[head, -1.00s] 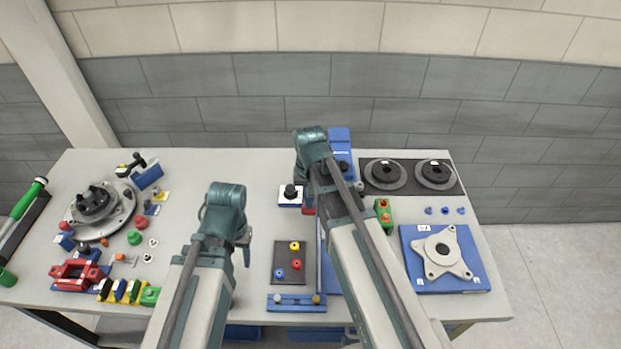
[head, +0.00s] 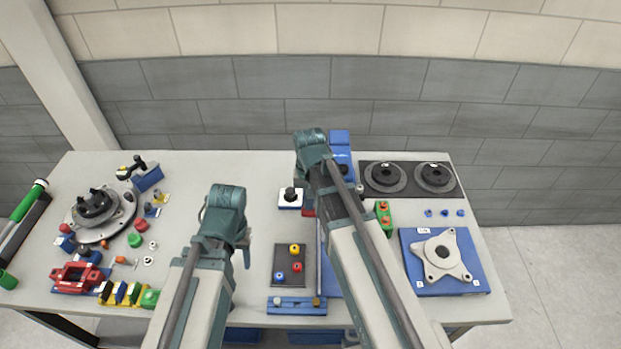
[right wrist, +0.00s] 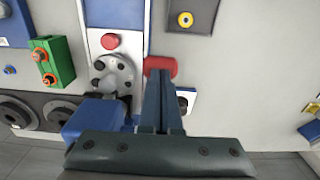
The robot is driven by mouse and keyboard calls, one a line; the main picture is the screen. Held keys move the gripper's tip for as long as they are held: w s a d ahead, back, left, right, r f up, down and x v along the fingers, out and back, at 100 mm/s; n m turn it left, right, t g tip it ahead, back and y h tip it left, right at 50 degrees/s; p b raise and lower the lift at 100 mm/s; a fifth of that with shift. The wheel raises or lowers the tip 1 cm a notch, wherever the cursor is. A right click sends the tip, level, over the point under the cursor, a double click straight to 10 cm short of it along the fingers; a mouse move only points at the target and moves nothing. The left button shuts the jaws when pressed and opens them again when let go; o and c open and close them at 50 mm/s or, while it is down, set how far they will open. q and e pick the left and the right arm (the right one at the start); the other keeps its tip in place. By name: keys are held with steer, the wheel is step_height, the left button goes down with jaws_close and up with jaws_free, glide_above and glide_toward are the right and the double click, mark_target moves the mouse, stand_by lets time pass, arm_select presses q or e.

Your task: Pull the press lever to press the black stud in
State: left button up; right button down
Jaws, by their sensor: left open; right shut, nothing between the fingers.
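The press stands in the middle of the table, mostly hidden in the head view behind my right arm; its blue body (head: 340,137) shows past the wrist. In the right wrist view I see its blue housing (right wrist: 95,118) and a grey round plate with holes (right wrist: 118,75). A red lever grip (right wrist: 160,65) lies at the tips of my right gripper (right wrist: 162,78). That gripper is shut and empty, its fingers touching or very near the grip. I cannot make out the black stud for certain. My left gripper (head: 244,256) is open and empty above the table.
A white block with a black knob (head: 290,195) stands left of the press. A dark tray (head: 283,265) with small coloured parts lies in front. A green block (head: 383,214) and a blue plate with a grey casting (head: 408,262) are right. Clutter fills the left side.

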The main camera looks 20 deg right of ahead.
step_height(320, 180, up, 4)
steer(key=p, duration=0.3)
step_height(320, 180, up, 8)
steer(key=w+p, duration=0.1)
steer(key=p, duration=0.7)
steer(key=shift+w+d, duration=0.15)
steer(key=shift+d, duration=0.05)
steer(key=shift+f, duration=0.15)
